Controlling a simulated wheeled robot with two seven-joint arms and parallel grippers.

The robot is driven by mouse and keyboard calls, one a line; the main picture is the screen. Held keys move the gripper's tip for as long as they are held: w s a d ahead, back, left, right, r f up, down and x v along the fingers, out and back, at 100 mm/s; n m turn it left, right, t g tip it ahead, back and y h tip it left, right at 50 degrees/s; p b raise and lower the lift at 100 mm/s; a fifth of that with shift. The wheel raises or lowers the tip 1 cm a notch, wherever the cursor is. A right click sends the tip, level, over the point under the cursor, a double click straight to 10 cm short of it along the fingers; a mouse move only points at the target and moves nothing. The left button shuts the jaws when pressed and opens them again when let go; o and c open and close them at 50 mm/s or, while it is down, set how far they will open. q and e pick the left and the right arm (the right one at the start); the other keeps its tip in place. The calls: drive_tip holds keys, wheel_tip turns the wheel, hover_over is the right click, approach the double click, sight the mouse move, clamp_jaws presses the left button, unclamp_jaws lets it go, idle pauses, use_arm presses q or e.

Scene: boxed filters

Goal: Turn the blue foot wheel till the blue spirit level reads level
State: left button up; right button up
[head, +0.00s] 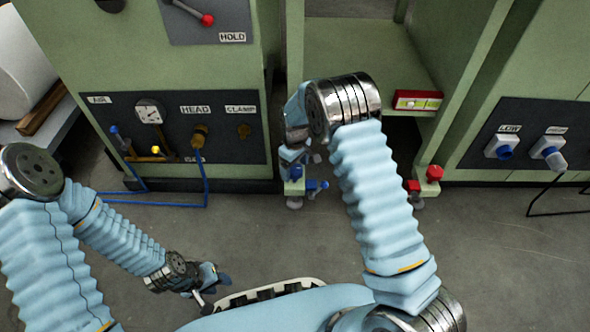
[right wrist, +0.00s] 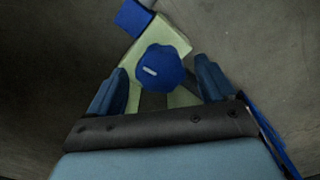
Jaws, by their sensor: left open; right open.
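The blue foot wheel (right wrist: 160,68) is a blue lobed knob with a pale mark on top, on a pale green foot. In the head view the blue wheel (head: 297,173) is small and partly covered by my right gripper (head: 303,157). In the right wrist view my right gripper (right wrist: 161,80) is open, one finger on each side of the wheel; contact cannot be told. I cannot see the blue spirit level; my right arm covers part of the shelf's left side. My left gripper (head: 213,280) is open and empty, low above the floor.
A red spirit level (head: 417,100) sits on the shelf's front edge, above a red foot wheel (head: 434,172). A panel with a gauge (head: 150,112) and a blue hose (head: 160,204) is on the left.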

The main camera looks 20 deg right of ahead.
sight(295, 168)
drive_tip(key=shift+f, duration=0.45)
drive_tip(key=shift+c, duration=0.3)
drive_tip(key=c, duration=1)
drive_tip(key=shift+m, duration=1.6)
drive_tip(key=o, duration=1.1)
drive_tip(key=shift+c, duration=0.2)
wheel_tip(295, 168, up, 14)
drive_tip(key=p, duration=0.3)
